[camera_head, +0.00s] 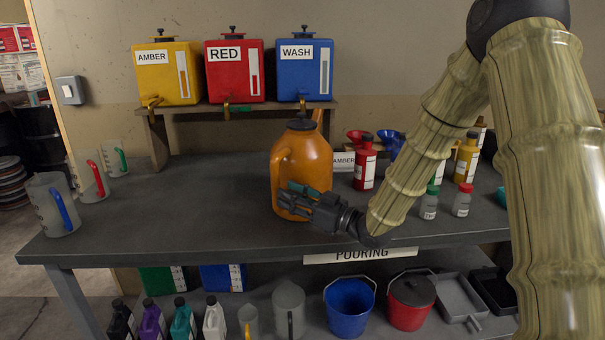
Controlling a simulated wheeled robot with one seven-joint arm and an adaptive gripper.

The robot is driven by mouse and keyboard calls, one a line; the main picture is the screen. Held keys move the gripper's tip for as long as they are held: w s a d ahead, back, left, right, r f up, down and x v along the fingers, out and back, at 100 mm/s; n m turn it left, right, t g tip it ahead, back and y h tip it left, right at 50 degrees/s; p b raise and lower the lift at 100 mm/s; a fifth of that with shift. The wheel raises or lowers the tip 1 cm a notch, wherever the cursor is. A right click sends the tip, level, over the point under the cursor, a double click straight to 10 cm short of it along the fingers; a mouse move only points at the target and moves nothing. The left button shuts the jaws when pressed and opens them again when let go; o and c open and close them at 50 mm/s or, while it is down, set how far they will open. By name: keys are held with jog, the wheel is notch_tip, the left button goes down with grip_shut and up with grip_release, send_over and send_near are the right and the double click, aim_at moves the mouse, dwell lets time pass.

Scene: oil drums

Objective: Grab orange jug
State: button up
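The orange jug (306,158) stands upright on the grey table, with a dark cap on top and a handle on its left side. A spout rises at its upper right. My gripper (284,199) reaches in from the right and lies in front of the jug's lower body, hiding part of it. Its fingers point left. I cannot tell whether they touch the jug or how far apart they are.
Amber, red and blue dispensers (305,70) stand on a shelf behind the jug. A red bottle (365,168), funnels and small bottles (429,204) crowd the right. Clear pitchers (52,205) stand at the left. The table (190,195) left of the jug is clear.

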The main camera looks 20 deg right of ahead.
jog(key=shift+f+p+x, duration=0.15)
jog(key=shift+f+x, duration=0.05)
jog(key=shift+x, duration=0.9)
jog(key=shift+f+p+x, duration=0.15)
jog(key=shift+x, duration=0.9)
jog(key=shift+a, duration=0.1)
jog(key=shift+c, duration=0.2)
grip_shut()
jog(key=shift+r, duration=0.15)
